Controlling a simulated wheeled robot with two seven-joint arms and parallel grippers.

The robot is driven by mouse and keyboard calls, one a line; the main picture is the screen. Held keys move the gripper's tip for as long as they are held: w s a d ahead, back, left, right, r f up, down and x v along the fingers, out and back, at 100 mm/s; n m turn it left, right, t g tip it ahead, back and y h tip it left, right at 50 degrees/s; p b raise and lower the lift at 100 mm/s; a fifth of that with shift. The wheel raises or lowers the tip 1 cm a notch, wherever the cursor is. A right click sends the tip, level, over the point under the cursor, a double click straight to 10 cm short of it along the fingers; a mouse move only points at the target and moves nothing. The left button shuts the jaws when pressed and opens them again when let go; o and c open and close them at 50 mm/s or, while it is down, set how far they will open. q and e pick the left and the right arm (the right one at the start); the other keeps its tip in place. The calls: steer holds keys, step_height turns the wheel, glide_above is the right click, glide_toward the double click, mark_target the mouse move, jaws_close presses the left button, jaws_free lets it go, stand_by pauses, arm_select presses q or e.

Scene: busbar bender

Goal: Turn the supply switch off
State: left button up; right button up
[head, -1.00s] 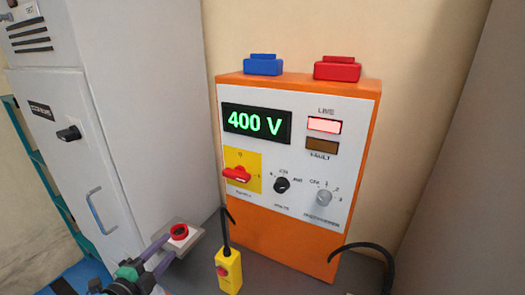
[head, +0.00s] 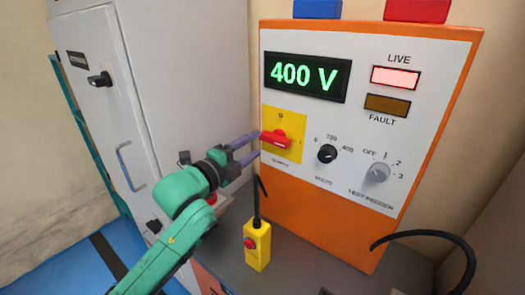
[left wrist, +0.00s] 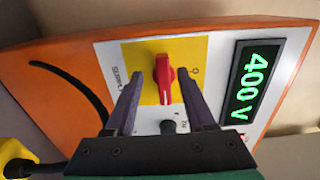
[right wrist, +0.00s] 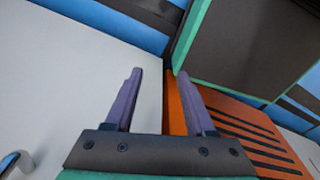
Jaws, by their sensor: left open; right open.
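The supply switch is a red rotary handle (head: 277,139) on a yellow plate (head: 284,154) at the left of the orange unit's white panel. In the head view its handle lies roughly horizontal, with a 0 mark above. My left gripper (head: 254,147) is open just in front of and left of the handle. In the left wrist view the red handle (left wrist: 164,80) appears between the two spread fingers (left wrist: 161,78), with gaps on both sides. Contact cannot be made out. The display (head: 306,77) reads 400 V and the LIVE lamp (head: 395,77) is lit. My right gripper (right wrist: 157,78) is open and empty, away from the switch.
Other knobs, volts (head: 327,154) and test (head: 377,172), sit right of the switch. A yellow pendant with a red button (head: 257,246) stands below it. A grey cabinet (head: 190,90) is at left. A black cable (head: 440,238) curves at lower right.

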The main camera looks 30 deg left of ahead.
mark_target(262, 138)
arm_select(q)
steer(key=w, duration=0.3)
steer(key=w+p, duration=0.1)
steer(key=shift+w+d+r, duration=0.15)
steer(key=shift+w+d, duration=0.1)
steer(key=shift+w, duration=0.15)
steer(key=shift+s, duration=0.15)
arm_select(e)
step_height(262, 138, up, 2)
steer(key=shift+s+a+r, duration=0.1)
steer(key=shift+s, duration=0.05)
arm_select(q)
steer(key=shift+r, duration=0.1)
jaws_close()
